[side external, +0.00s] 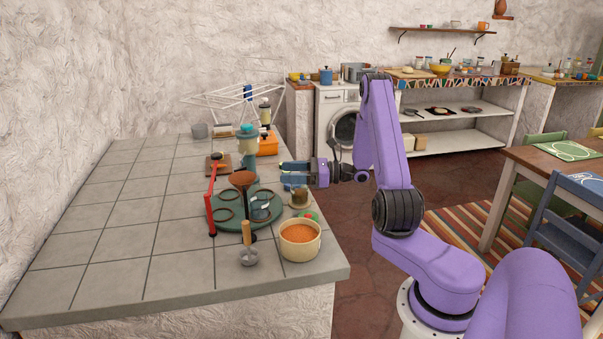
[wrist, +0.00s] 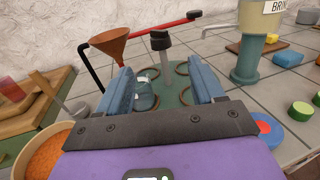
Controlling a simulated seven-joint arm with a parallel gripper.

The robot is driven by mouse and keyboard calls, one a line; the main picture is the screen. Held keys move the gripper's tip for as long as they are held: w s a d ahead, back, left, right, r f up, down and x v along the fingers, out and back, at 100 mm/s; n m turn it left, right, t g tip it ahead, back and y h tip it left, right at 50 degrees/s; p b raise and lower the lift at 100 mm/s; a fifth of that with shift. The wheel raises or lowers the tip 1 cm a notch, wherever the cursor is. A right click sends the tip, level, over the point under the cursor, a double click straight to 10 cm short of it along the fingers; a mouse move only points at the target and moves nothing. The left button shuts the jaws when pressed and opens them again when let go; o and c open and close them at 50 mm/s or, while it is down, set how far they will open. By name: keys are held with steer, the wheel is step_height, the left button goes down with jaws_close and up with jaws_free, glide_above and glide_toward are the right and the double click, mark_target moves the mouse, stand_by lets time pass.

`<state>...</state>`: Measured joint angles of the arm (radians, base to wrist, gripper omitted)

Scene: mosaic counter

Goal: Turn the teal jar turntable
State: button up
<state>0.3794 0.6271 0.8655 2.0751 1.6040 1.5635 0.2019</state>
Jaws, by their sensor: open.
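The teal turntable (side external: 232,222) is a flat round disc on the tiled counter, with dark rings on its top and a clear jar (side external: 261,211) standing at one ring. In the wrist view the turntable (wrist: 172,93) lies ahead of and between my fingers, with a grey post (wrist: 162,53) with a dark knob rising from it and the jar at left, partly behind the left finger. My gripper (side external: 283,173) is open and empty, with blue fingers, above the counter's right side, to the right of the turntable. The wrist view shows its spread fingers (wrist: 160,75).
A bowl of orange filling (side external: 300,240) and a metal tool (side external: 248,250) are in front. A teal pump-like dispenser (side external: 248,148) stands behind. The counter's left is clear.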

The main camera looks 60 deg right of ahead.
steer(key=shift+v, duration=1.55)
steer(key=w+a+r+n+g+h, duration=0.3)
steer(key=w+r+n+g, duration=0.2)
steer(key=n, duration=0.4)
steer(key=w+a+r+n+g+h, duration=0.3)
steer(key=w+r+n+g, duration=0.2)
steer(key=r+n, duration=0.3)
steer(key=w+a+r+n+g+h, duration=0.3)
steer(key=w+r+n+g, duration=0.2)
steer(key=n, duration=0.5)
steer(key=shift+w+r+g, duration=0.1)
steer(key=shift+r+g, duration=0.2)
steer(key=shift+r, duration=0.35)
steer(key=shift+f, duration=0.1)
